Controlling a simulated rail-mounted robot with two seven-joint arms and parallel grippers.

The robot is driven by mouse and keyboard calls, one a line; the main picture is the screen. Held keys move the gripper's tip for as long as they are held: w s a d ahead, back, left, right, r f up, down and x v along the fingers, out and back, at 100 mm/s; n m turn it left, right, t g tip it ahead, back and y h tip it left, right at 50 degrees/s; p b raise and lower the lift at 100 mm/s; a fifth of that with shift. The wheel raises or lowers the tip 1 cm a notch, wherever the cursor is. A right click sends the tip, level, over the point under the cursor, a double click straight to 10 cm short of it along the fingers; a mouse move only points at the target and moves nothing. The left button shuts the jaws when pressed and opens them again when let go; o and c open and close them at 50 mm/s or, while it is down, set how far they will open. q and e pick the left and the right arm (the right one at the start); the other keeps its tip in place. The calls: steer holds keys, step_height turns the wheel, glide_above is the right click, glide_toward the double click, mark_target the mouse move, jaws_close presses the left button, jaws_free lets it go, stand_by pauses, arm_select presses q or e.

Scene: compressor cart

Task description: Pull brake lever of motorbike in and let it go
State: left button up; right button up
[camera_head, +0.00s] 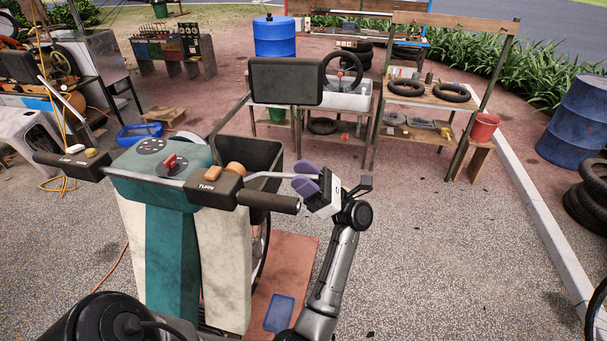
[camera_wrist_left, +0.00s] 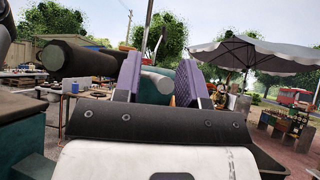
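The motorbike (camera_head: 172,230) stands upright in the head view, with teal and cream bodywork and a black grip (camera_head: 270,201) on its right handlebar. A thin light-grey brake lever (camera_head: 268,176) runs out in front of that grip, with a gap between them. My left gripper (camera_head: 304,178) is at the lever's outer end, its two purple finger pads on either side of it. In the left wrist view the fingers (camera_wrist_left: 158,80) stand apart, with the rounded grey lever end (camera_wrist_left: 160,78) between them. I cannot tell whether the pads touch it. My right gripper is out of view.
Workbenches with tyres (camera_head: 405,88), a red bucket (camera_head: 484,128) and blue barrels (camera_head: 580,118) stand farther back.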

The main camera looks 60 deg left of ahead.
arm_select(q)
jaws_close()
stand_by(0.3)
